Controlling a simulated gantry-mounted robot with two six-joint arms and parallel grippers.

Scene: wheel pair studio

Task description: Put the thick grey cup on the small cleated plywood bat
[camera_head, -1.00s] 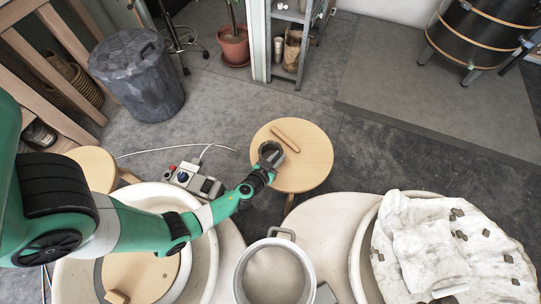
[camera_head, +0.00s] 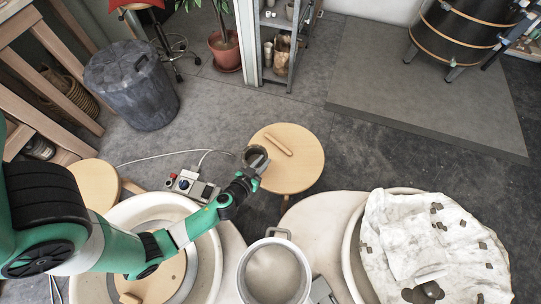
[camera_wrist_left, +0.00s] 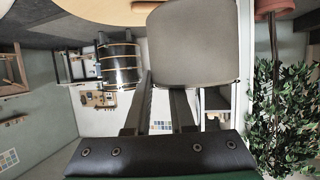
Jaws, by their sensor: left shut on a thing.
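The thick grey cup (camera_head: 254,155) is in my left gripper (camera_head: 251,170), whose fingers are shut on it. In the head view it overlaps the left edge of a round wooden stool top; its height above that top is hard to tell. In the left wrist view the cup (camera_wrist_left: 195,45) fills the upper middle, beyond the two dark fingers (camera_wrist_left: 163,100). A round plywood disc with a small wooden block on it, which looks like the cleated bat (camera_head: 168,272), lies in the left wheel's basin, partly behind my left arm. My right gripper is out of view.
A metal pot (camera_head: 273,275) stands between the wheels. A spotted white cloth (camera_head: 400,225) covers the right wheel. A switch box (camera_head: 190,187) with a cable sits behind the left basin (camera_head: 205,255).

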